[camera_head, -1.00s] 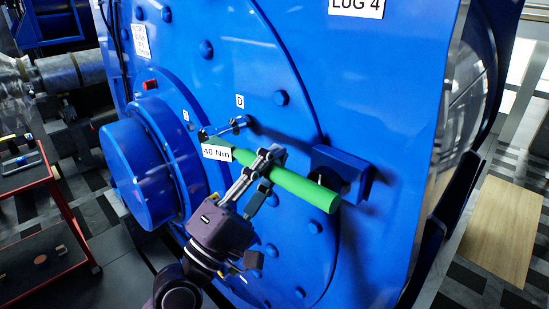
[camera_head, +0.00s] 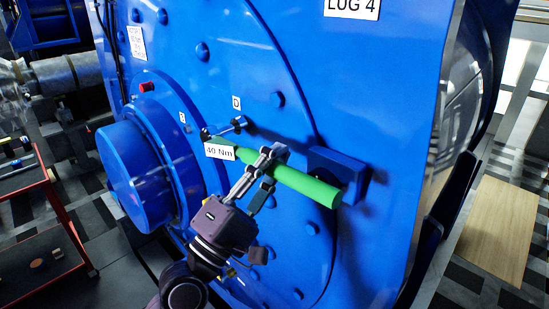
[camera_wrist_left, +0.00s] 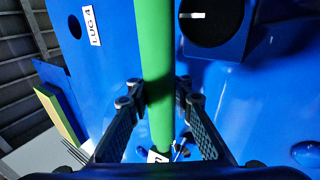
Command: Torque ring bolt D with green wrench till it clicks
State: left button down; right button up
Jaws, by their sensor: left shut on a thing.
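The green wrench (camera_head: 305,185) lies slanted across the blue motor face, its handle end at lower right and a "40 Nm" label (camera_head: 219,151) near its head end. My left gripper (camera_head: 268,158) is shut around the green handle; the left wrist view shows the handle (camera_wrist_left: 157,45) between both fingers (camera_wrist_left: 160,95). Ring bolt D (camera_head: 240,122) is beside the wrench's shiny head, just below the "D" label (camera_head: 236,103). Whether the head is seated on the bolt is too small to tell. My right gripper is not in view.
A blue block with a dark round opening (camera_head: 338,170) sticks out behind the handle; it also shows in the left wrist view (camera_wrist_left: 212,22). A large blue hub (camera_head: 135,175) protrudes at left. Several other bolts dot the face. A red-framed cart (camera_head: 60,205) stands far left.

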pick_arm(q)
jog(key=shift+w+d+r, duration=0.15)
jog(key=shift+w+d, duration=0.1)
jog(key=shift+f+m+g+h+b, duration=0.6)
jog(key=shift+f+m+b, duration=0.7)
jog(key=shift+b, duration=1.2)
notch_tip(320, 180, down, 2)
jog(key=m+b, duration=0.1)
jog(key=b, duration=0.2)
jog(key=m+g+h+b, duration=0.1)
jog(key=m+b, duration=0.1)
jog(key=b, duration=0.1)
jog(key=shift+a+f+g, duration=0.15)
jog(key=shift+f+g, duration=0.05)
jog(key=shift+g, duration=0.1)
dwell(0.3)
dwell(0.3)
